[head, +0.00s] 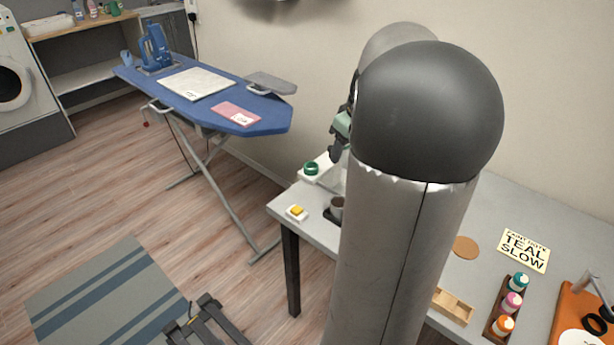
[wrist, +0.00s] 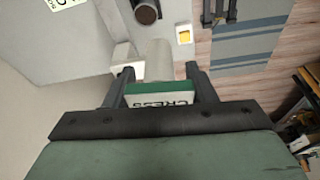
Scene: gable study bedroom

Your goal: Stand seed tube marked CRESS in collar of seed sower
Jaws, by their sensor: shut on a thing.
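My gripper (wrist: 158,88) is shut on the seed tube, whose green and white band (wrist: 160,98) reads CRESS upside down in the wrist view. A pale grey cylinder (wrist: 158,60), apparently the tube's body, extends beyond the fingers. In the head view only part of my gripper (head: 338,145) shows beside my large arm link, above the table's far left end. A white unit with a green ring (head: 311,168), which looks like the seed sower and its collar, stands there. A white part of it (wrist: 126,54) shows beside the tube in the wrist view; the ring is hidden there.
A dark cup (head: 337,206) and a white block with a yellow top (head: 296,212) are nearby. A TEAL SLOW card (head: 524,249), a rack of bottles (head: 508,309), a cork disc (head: 466,247) and a wooden tray (head: 454,306) lie right. An ironing board (head: 215,105) stands behind.

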